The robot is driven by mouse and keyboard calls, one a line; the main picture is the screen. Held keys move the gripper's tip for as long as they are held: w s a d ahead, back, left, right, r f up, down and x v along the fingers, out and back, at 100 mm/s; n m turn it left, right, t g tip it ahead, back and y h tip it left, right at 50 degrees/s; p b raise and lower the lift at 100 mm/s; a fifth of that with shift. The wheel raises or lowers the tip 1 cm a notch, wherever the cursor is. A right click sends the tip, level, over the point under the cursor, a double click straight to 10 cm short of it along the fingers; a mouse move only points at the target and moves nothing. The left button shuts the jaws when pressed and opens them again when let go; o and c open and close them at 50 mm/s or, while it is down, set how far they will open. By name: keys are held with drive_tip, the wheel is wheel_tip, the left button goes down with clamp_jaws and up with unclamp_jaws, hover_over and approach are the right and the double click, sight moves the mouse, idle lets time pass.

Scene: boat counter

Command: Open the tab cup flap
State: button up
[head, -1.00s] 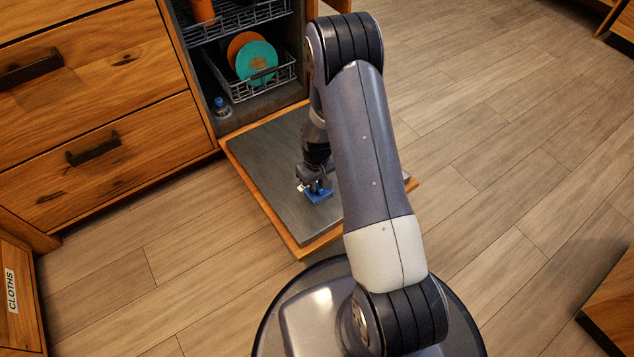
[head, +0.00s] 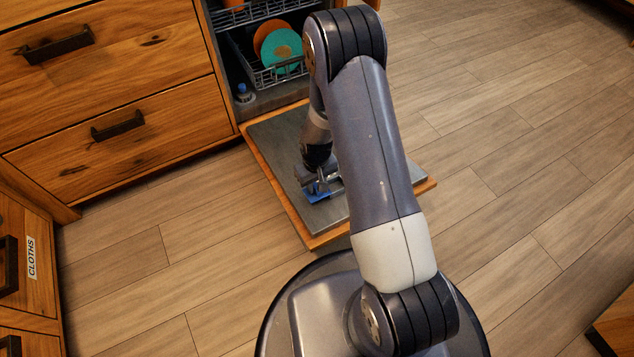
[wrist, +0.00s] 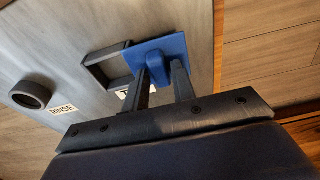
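The tab cup is a dark square cup (wrist: 98,73) on the grey inner face of the lowered dishwasher door, beside a small label mostly hidden by my fingers. Its blue flap (wrist: 172,46) has a raised tab and lies to the right of the cup in the wrist view, leaving much of the hollow uncovered. The flap's hinge is not clear to see. My gripper (wrist: 162,70) has one finger on each side of the raised tab and appears shut on it. In the head view, my gripper (head: 318,178) is low over the door with the blue flap (head: 317,195) beneath it.
A round dark cup (wrist: 30,95) marked RINSE sits left of the square cup. The grey door (head: 275,140) is lowered in front of racks holding plates (head: 283,52). A blue-capped bottle (head: 243,93) stands at the left inside. Wooden drawers (head: 120,125) stand left; open floor surrounds the door.

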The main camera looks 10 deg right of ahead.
sight(316, 186)
drive_tip(key=shift+o, duration=1.2)
wheel_tip(316, 186, up, 11)
drive_tip(key=p, duration=0.4)
drive_tip(key=shift+f, duration=0.15)
wheel_tip(316, 186, down, 11)
drive_tip(key=b, duration=0.4)
drive_tip(key=shift+w+d, duration=0.1)
drive_tip(key=shift+d, duration=0.3)
